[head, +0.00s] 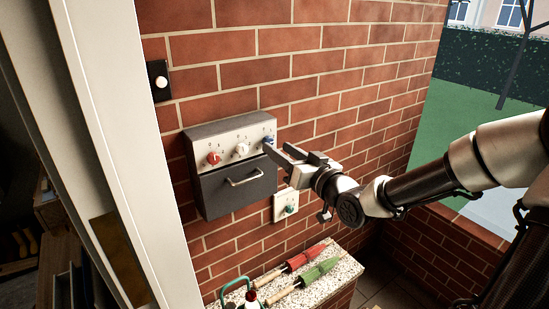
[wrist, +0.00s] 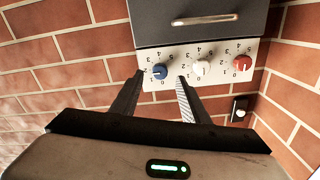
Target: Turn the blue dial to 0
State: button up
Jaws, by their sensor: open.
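The blue dial (head: 268,141) is at the right end of a white control strip (head: 228,149) on a dark wall box. In the wrist view, which is turned over, the blue dial (wrist: 159,71) is at the left end, with small numbers around it. Which number it points to is too small to tell. My gripper (head: 275,149) is open at the right end of the box, close to the blue dial. In the wrist view, my gripper's fingertips (wrist: 160,79) stand either side of the dial. I cannot tell whether they touch it.
A white dial (head: 242,149) and a red dial (head: 213,158) share the strip. Below is a handle (head: 244,177). A wall plate with a teal knob (head: 290,209) is under my gripper. Red (head: 304,257) and green (head: 317,272) items lie on a ledge (head: 345,272).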

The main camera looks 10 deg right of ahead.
aim_at(270, 142)
jog(key=shift+b+x, duration=0.65)
jog(key=shift+x, duration=1.1)
grip_shut()
